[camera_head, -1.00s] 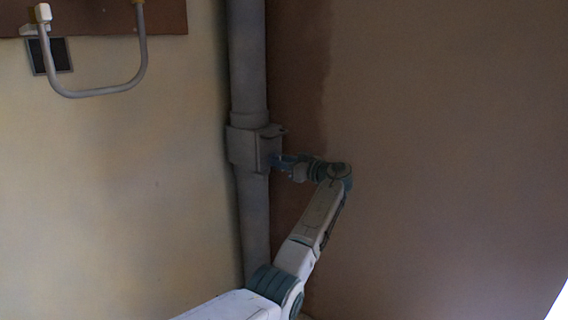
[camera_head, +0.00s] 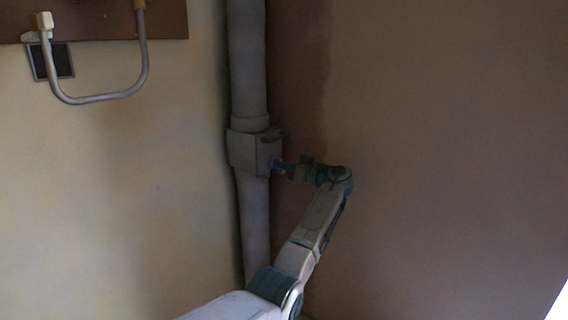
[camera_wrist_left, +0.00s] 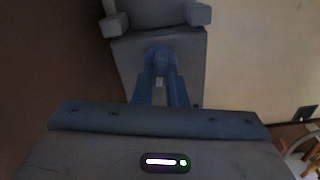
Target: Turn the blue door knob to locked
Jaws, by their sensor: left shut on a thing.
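A grey box (camera_head: 242,150) is fixed on the grey vertical pipe (camera_head: 248,60) in the head view. My left gripper (camera_head: 276,163) reaches its right side from the right. In the left wrist view, the two blue fingers of my left gripper (camera_wrist_left: 161,72) point at the box face (camera_wrist_left: 190,57) and are shut on the blue knob (camera_wrist_left: 160,58). The fingers partly hide the knob, and the dim light hides any marking on it. My right gripper is in neither view.
A grey U-shaped tube (camera_head: 100,99) hangs from a brown board (camera_head: 100,22) at upper left, beside a small dark plate (camera_head: 60,62). The brown wall (camera_head: 450,130) to the right is bare.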

